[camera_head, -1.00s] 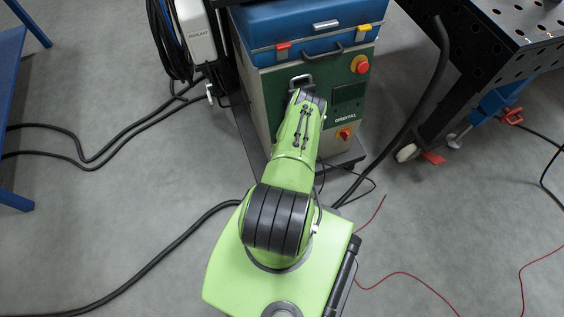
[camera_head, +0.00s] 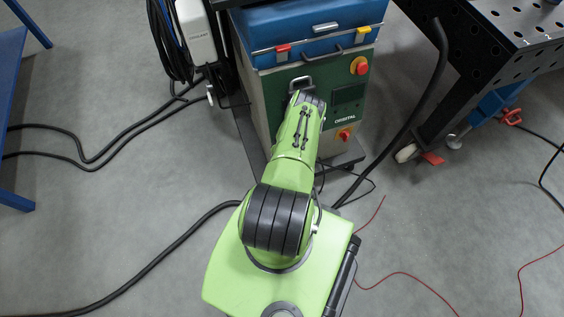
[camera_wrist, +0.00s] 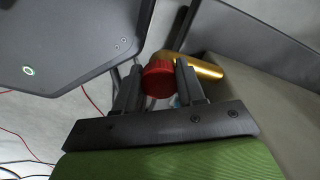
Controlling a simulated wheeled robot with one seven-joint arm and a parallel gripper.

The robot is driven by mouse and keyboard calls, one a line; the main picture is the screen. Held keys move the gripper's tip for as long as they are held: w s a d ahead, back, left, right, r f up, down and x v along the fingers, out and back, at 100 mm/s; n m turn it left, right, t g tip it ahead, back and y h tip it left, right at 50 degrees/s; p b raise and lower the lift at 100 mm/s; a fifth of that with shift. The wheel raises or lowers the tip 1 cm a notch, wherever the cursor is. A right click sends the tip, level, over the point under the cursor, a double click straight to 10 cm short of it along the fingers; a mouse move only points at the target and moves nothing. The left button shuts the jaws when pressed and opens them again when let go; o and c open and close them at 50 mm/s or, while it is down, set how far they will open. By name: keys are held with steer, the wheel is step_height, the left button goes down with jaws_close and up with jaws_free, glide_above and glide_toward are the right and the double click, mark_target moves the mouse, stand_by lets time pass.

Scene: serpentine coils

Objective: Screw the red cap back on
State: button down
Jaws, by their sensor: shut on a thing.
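The red cap (camera_wrist: 158,79) shows in the wrist view between the two fingers of my gripper (camera_wrist: 160,85). My gripper is shut on it. A gold cylindrical body (camera_wrist: 198,68) lies just behind the cap and runs off to the right. The cap covers its near end, so I cannot tell whether the cap touches it or is threaded on. In the head view my arm reaches down in front of the green cabinet, and the gripper and cap are hidden there.
The green cabinet (camera_head: 348,117) marked ORBITAL carries a blue case (camera_head: 305,30) on top. A perforated table (camera_head: 520,40) stands at the right. Black cables (camera_head: 80,160) and a red wire (camera_head: 400,273) lie on the grey floor.

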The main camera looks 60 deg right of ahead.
steer(key=m+p, duration=0.1)
steer(key=m, duration=0.4)
steer(key=shift+m, duration=0.7)
steer(key=shift+m, duration=1.2)
steer(key=c, duration=0.6)
jaws_free()
step_height(320, 180, up, 16)
steer(key=p, duration=0.7)
steer(key=shift+f, duration=0.15)
